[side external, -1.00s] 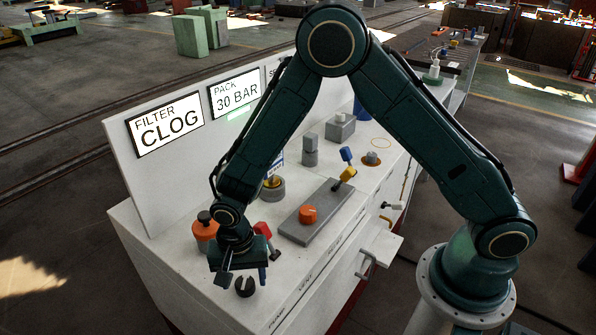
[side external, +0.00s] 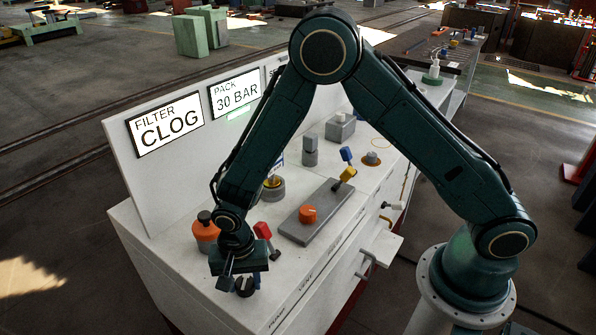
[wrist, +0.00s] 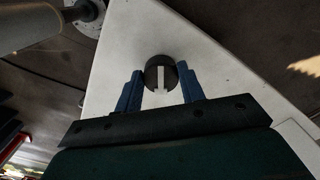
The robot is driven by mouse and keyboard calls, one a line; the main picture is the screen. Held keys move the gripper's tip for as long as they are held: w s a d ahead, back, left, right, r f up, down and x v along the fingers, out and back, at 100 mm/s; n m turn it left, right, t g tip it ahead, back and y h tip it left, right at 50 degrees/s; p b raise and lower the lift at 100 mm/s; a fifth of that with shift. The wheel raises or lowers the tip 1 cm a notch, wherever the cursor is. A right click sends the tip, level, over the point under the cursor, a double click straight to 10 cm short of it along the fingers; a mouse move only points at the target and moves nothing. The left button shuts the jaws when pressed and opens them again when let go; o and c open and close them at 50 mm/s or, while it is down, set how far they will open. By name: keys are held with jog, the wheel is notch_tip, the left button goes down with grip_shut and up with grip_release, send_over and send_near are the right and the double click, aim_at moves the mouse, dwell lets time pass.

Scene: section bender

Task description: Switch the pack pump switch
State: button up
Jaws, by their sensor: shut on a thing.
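The pump switch (side external: 245,290) is a round black knob with a pale bar across it, at the near left corner of the white bench top. The front-edge label near it appears to read PUMP. My gripper (side external: 241,280) points down at the knob, with its blue fingers on either side. In the wrist view the knob (wrist: 161,62) sits between the two blue fingertips (wrist: 160,74), its pale bar running nearly straight up and down. The gripper is shut on the knob. The gripper body hides part of the knob's surroundings in the side view.
An orange cylinder with a black cap (side external: 205,228) and a red-handled lever (side external: 264,232) stand close behind my gripper. Upright panels read FILTER CLOG (side external: 165,125) and PACK 30 BAR (side external: 235,92).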

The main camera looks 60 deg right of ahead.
jog(key=n, duration=0.6)
jog(key=shift+d, duration=0.1)
jog(key=n, duration=0.6)
jog(key=shift+d, duration=0.1)
dwell(0.5)
jog(key=o, duration=1)
jog(key=shift+r, duration=0.1)
